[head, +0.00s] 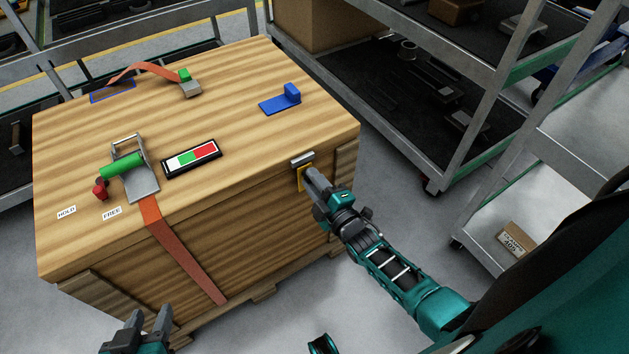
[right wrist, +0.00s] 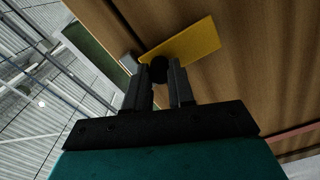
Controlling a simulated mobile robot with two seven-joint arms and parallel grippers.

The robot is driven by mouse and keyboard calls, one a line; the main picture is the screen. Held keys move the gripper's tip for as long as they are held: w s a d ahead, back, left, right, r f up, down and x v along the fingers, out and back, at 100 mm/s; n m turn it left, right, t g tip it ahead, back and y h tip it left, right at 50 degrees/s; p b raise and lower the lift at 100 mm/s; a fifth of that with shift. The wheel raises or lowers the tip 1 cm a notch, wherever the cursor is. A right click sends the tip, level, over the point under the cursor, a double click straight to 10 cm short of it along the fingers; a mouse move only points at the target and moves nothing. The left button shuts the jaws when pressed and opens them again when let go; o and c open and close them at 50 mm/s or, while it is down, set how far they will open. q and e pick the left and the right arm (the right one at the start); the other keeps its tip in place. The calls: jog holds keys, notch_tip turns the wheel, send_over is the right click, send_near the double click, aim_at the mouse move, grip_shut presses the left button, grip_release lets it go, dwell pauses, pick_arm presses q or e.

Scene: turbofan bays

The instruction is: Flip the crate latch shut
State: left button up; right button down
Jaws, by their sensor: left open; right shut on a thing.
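The wooden crate (head: 235,245) stands in the middle of the head view. Its latch has a grey metal bracket (head: 302,159) at the lid's front edge near the right corner and a yellow plate (head: 300,178) below it. My right gripper (head: 311,176) is at the latch. In the right wrist view its fingers (right wrist: 168,82) are shut on a dark round latch piece (right wrist: 158,68), in front of the yellow plate (right wrist: 195,42). The gripper hides part of the latch, so its exact angle is unclear. My left gripper (head: 150,325) is open and empty at the bottom left, apart from the crate.
On the lid are a green-handled ratchet (head: 122,166) with an orange strap (head: 180,250), a red knob (head: 100,188), a green-and-red indicator (head: 192,158), a blue bracket (head: 282,99) and a strap end buckle (head: 190,87). Metal shelves (head: 425,100) stand behind right.

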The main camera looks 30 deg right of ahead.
jog(key=shift+a, duration=0.1)
pick_arm(q)
jog(key=shift+w+r, duration=0.1)
pick_arm(e)
jog(key=c, duration=1)
grip_release()
jog(key=shift+o, duration=0.2)
pick_arm(q)
jog(key=shift+s+a+r+p, duration=0.2)
jog(key=shift+s+a+p, duration=0.15)
jog(key=shift+p, duration=0.5)
pick_arm(e)
jog(key=s+d, duration=0.1)
jog(key=s, duration=1.2)
pick_arm(q)
jog(key=shift+w+r, duration=0.1)
pick_arm(e)
jog(key=shift+w, duration=0.1)
